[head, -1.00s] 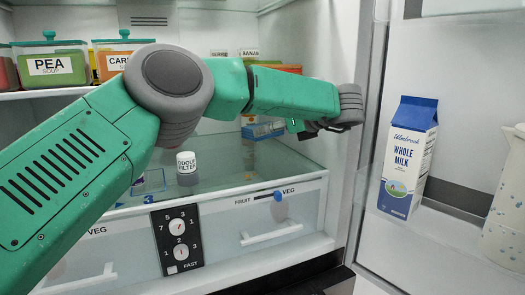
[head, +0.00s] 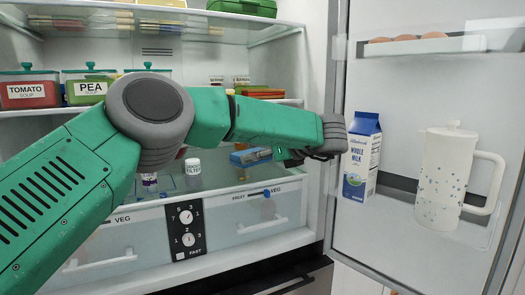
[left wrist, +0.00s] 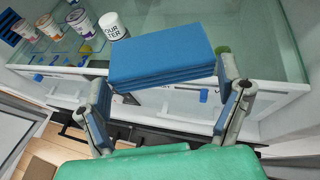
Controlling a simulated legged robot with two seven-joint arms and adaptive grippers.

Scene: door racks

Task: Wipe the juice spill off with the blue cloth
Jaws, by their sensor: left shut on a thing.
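My left gripper (head: 290,157) reaches in over the glass shelf and is partly hidden by its own arm in the head view. In the left wrist view its two fingers (left wrist: 165,101) are on either side of the folded blue cloth (left wrist: 163,55), shut on it. The cloth is a flat layered block held in front of the shelf's glass. A blue block beside the gripper in the head view (head: 250,156) looks like this cloth. I cannot make out a juice spill in either view. My right gripper is not in view.
A white odour filter jar (head: 193,172) stands on the glass shelf (head: 215,182), left of the gripper. Soup containers (head: 90,88) line the shelf above. A milk carton (head: 361,155) and a white jug (head: 445,180) stand in the open door. Clear drawers (head: 240,222) are below.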

